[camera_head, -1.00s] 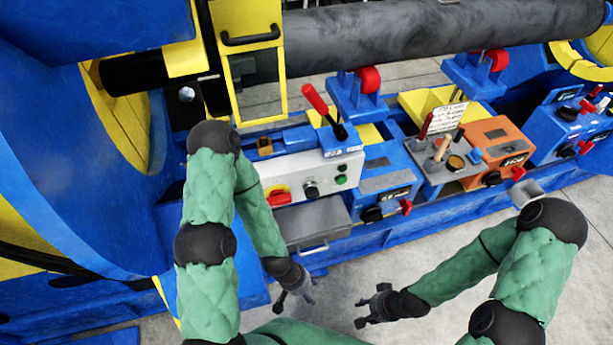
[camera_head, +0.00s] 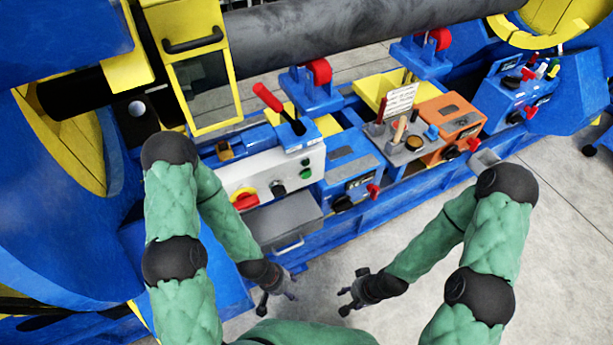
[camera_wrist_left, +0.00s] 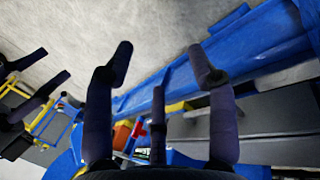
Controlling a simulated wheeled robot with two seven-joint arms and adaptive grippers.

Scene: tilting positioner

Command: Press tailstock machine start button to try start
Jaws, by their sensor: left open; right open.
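In the head view a white control box (camera_head: 262,176) sits on the front of the blue machine. Its face carries a red and yellow switch (camera_head: 244,199), a black knob (camera_head: 278,188) and green buttons (camera_head: 306,168). I cannot tell from the picture which machine part is the tailstock. My left gripper (camera_head: 278,297) is open and empty, below the grey drawer under the box. It also shows in the left wrist view (camera_wrist_left: 160,70), with its fingers spread. My right gripper (camera_head: 350,291) is open and empty over the floor, to the right of the left one.
A red-handled lever (camera_head: 268,97) stands above the white box. A grey drawer (camera_head: 283,222) juts out below it. Blue (camera_head: 350,170) and orange (camera_head: 449,120) units line the bed to the right. The concrete floor (camera_head: 540,240) at the right is clear.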

